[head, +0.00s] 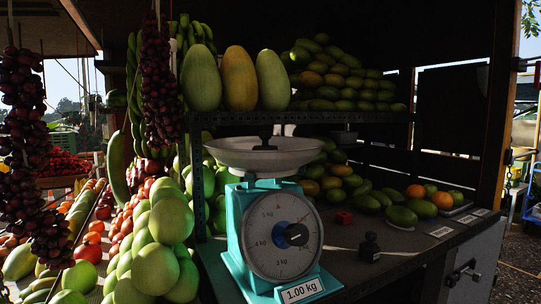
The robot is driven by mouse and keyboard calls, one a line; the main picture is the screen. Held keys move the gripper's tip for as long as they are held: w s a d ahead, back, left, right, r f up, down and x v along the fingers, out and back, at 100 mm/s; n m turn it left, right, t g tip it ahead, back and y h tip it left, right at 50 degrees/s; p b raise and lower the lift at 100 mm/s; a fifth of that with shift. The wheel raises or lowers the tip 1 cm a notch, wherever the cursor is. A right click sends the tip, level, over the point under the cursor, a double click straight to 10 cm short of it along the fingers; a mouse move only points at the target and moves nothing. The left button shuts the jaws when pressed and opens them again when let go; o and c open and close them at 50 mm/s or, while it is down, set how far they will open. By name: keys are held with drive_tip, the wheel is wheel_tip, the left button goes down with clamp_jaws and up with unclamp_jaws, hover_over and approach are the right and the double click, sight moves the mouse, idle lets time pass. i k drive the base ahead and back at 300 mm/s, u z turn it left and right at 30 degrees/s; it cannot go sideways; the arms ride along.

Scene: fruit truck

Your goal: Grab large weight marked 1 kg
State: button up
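A teal dial scale (278,235) stands on the dark counter, with a wide metal pan (230,150) on top. A dark, knob-topped object that looks like a weight (265,138) sits in the pan; its lower part is hidden by the rim and no marking is readable. A tag (301,291) reading "1.00 kg" is at the scale's base. A smaller dark weight (370,247) stands on the counter right of the scale; its marking is too small to read. My gripper is not in view.
A small red object (344,217) lies behind the dark weight. Green and orange fruit (414,191) lie at the back right. Hanging fruit strings (160,85) and piled green fruit (171,221) crowd the left.

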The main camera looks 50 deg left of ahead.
sight(265, 136)
drive_tip(key=u, duration=1.55)
